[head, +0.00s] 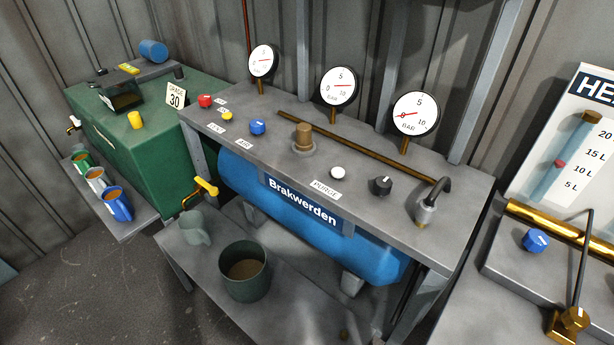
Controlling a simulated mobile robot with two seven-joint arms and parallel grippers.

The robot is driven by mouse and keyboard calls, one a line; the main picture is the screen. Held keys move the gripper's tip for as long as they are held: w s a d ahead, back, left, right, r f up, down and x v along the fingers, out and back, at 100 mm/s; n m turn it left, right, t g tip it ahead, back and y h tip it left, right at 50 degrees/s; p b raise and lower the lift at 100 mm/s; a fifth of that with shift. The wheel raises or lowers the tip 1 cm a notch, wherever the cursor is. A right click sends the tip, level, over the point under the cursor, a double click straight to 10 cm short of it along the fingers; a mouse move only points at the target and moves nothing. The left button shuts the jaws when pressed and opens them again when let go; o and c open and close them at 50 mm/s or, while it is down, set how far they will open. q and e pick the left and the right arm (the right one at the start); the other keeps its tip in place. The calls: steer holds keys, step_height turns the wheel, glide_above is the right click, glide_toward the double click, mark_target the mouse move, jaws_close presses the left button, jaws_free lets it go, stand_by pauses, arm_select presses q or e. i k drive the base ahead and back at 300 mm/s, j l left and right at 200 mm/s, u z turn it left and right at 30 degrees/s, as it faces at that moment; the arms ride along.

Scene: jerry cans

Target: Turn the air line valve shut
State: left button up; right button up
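A blue knob (257,127) with a pale mark on top sits on the grey bench top of the compressor stand. A small label (245,143) that seems to read AIR lies just in front of it. I take this knob to be the air line valve, but the lettering is small. How far it is turned is hard to tell. Neither of my grippers shows in the head view.
A red knob (205,100) and a yellow knob (227,115) sit left of the blue knob. Three gauges (339,86) stand behind. A white button (338,173), black knob (381,186) and brass pipe (360,147) are to the right. A blue tank (300,215) hangs below.

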mark_target(257, 125)
steer(key=k, duration=0.3)
steer(key=k+z, duration=0.2)
steer(key=z, duration=0.2)
steer(key=k+l+z, duration=0.1)
steer(key=z, duration=0.35)
steer(key=j+z, duration=0.15)
steer(key=z, duration=0.35)
steer(key=j+z, duration=0.1)
steer(key=z, duration=0.35)
steer(key=j+z, duration=0.15)
steer(key=z, duration=0.35)
steer(key=k+j, duration=0.1)
steer(key=j, duration=0.3)
steer(key=k+j, duration=0.1)
steer(key=j, duration=0.75)
steer(key=k+j, duration=0.15)
steer(key=j, duration=0.25)
steer(key=k+j, duration=0.1)
steer(key=j, duration=0.3)
